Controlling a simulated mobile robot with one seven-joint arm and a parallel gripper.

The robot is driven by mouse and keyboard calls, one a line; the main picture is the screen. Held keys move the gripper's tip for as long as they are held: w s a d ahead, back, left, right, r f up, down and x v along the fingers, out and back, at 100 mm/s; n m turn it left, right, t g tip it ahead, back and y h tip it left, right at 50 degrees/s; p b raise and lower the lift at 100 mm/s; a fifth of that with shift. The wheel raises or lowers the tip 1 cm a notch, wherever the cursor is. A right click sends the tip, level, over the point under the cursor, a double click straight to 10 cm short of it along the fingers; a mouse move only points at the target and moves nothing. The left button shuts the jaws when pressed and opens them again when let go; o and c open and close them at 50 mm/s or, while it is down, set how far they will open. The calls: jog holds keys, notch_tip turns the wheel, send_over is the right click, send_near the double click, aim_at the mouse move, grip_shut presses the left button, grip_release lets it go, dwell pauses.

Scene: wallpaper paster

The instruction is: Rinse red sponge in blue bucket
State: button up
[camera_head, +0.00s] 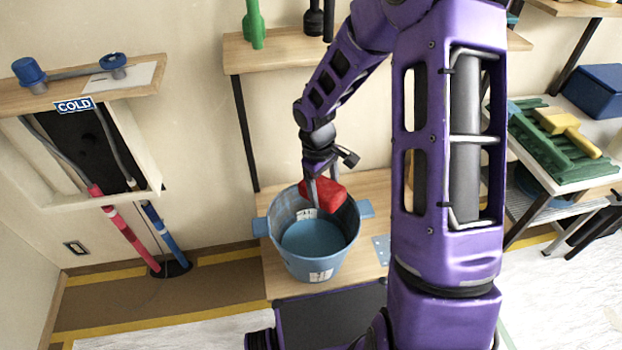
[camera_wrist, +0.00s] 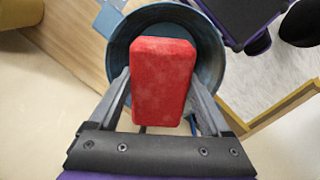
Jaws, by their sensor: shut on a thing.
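The blue bucket (camera_head: 333,262) stands upright on a low wooden shelf in the head view, with a blue surface inside that looks like water. My gripper (camera_head: 322,185) is at the bucket's far rim, pointing down, and is shut on the red sponge (camera_head: 325,194). In the wrist view the red sponge (camera_wrist: 163,82) sits between the two grey fingers of my gripper (camera_wrist: 162,98), over the opening of the bucket (camera_wrist: 209,50). The sponge hides much of the bucket's inside there. I cannot tell whether the sponge touches the bucket's wall.
A wooden shelf (camera_head: 285,45) with green and black bottles is above the bucket. A green tray (camera_head: 560,150) with a yellow tool is on the right table. The wall behind the bucket is bare.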

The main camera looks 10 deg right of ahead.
jog(key=n, duration=0.2)
jog(key=a+n+h+p, duration=0.1)
jog(key=n, duration=0.1)
jog(key=n+t+p, duration=0.1)
jog(key=n, duration=0.1)
jog(key=shift+w+a+r+n, duration=0.2)
jog(key=shift+w+n, duration=0.2)
jog(key=n, duration=0.2)
jog(key=n+t, duration=0.1)
jog(key=shift+w+a+f+h+p, duration=0.25)
jog(key=shift+h+p, duration=0.15)
jog(key=shift+w+f+n, duration=0.1)
jog(key=shift+f+n, duration=0.15)
jog(key=shift+n, duration=0.25)
notch_tip(320, 180, down, 22)
jog(key=b, duration=1.1)
jog(key=shift+r, duration=0.15)
jog(key=shift+f, duration=1.5)
jog(key=shift+a, duration=0.1)
